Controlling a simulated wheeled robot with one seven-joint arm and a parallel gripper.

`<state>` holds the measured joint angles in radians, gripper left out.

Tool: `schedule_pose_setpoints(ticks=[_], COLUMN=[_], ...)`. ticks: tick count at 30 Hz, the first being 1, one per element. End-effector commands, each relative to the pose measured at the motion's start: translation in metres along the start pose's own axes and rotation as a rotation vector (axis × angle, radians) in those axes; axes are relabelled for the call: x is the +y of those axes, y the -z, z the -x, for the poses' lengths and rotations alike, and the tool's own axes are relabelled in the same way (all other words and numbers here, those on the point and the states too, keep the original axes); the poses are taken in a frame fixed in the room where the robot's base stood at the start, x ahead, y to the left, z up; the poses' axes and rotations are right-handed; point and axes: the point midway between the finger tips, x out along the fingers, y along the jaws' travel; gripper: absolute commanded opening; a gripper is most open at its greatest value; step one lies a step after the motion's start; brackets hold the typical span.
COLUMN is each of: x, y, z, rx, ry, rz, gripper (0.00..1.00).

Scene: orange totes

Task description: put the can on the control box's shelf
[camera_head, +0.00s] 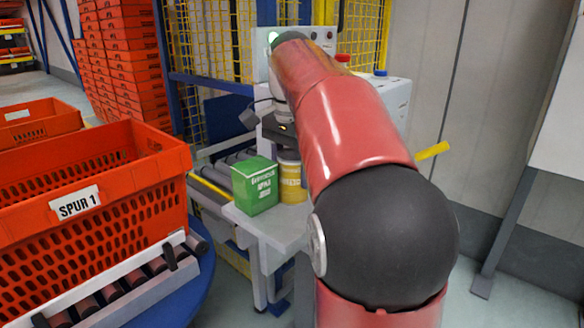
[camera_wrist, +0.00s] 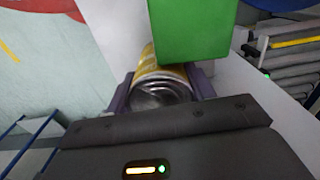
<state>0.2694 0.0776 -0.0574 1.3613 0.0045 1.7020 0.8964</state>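The yellow can (camera_head: 291,187) stands upright on a light grey shelf (camera_head: 272,226), right of a green box (camera_head: 255,186). In the wrist view the can (camera_wrist: 160,92) shows its silver end towards the camera. My gripper (camera_wrist: 160,88) has one dark finger on each side of the can, very close to its wall. I cannot tell whether the fingers press on it. The green box (camera_wrist: 192,28) is close beside the can and covers part of it. In the head view my arm hides part of the gripper. A white control box (camera_head: 322,38) with buttons shows behind my arm.
An orange tote (camera_head: 165,165) labelled SPUR 1 is at the left on rollers. A roller conveyor (camera_head: 212,172) runs left of the shelf. A white cabinet (camera_head: 395,95) and a wall stand right of and behind my arm. Stacked orange totes (camera_head: 130,55) stand at the back left.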

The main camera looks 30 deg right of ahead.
Motion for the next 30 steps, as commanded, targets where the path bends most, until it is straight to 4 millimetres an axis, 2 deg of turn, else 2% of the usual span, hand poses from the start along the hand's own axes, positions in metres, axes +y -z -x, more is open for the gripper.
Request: schedule_pose_setpoints(ticks=[1, 5, 14, 17, 24, 30], x=[0.000, 0.000, 0.000, 0.000, -0.001, -0.001], y=[0.000, 0.000, 0.000, 0.000, 0.001, 0.001], z=[-0.001, 0.000, 0.002, 0.011, 0.055, 0.073], rx=[0.000, 0.000, 0.000, 0.001, 0.001, 0.000], ry=[0.000, -0.001, 0.000, 0.001, 0.002, 0.000], rz=[0.000, 0.000, 0.000, 0.000, 0.000, 0.000], gripper=[0.59, 0.76, 0.76, 0.76, 0.76, 0.76])
